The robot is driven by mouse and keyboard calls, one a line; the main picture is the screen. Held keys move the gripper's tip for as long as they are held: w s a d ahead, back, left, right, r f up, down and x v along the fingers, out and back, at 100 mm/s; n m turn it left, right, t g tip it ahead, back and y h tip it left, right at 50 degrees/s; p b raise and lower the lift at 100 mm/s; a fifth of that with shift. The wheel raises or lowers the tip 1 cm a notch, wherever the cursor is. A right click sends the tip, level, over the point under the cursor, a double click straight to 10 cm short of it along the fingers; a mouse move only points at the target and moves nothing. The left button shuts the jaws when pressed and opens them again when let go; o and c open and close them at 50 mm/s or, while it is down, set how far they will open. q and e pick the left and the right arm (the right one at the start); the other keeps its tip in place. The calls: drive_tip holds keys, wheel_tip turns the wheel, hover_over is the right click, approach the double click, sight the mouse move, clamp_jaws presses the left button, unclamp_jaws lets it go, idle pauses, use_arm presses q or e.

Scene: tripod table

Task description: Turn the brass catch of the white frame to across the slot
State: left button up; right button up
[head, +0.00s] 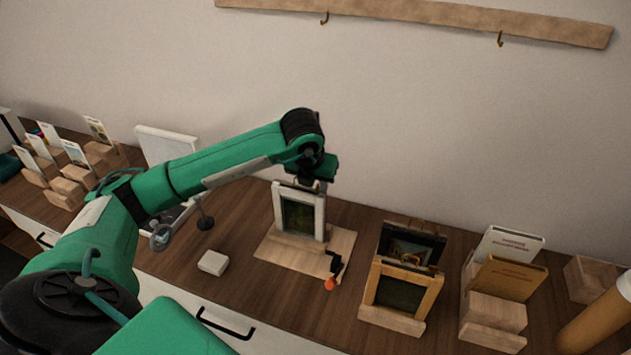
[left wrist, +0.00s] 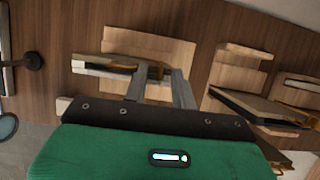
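In the left wrist view the white frame (left wrist: 90,68) is seen from above, mostly edge-on. My left gripper (head: 316,184) points down at the top edge of the frame. Contact with the catch is not clear. My right gripper is not in view.
A wooden frame (head: 373,285) and a dark frame stand to the right, then books (head: 510,278). A white block (head: 212,262) and a round mirror on a stand are left. Hooks hang above.

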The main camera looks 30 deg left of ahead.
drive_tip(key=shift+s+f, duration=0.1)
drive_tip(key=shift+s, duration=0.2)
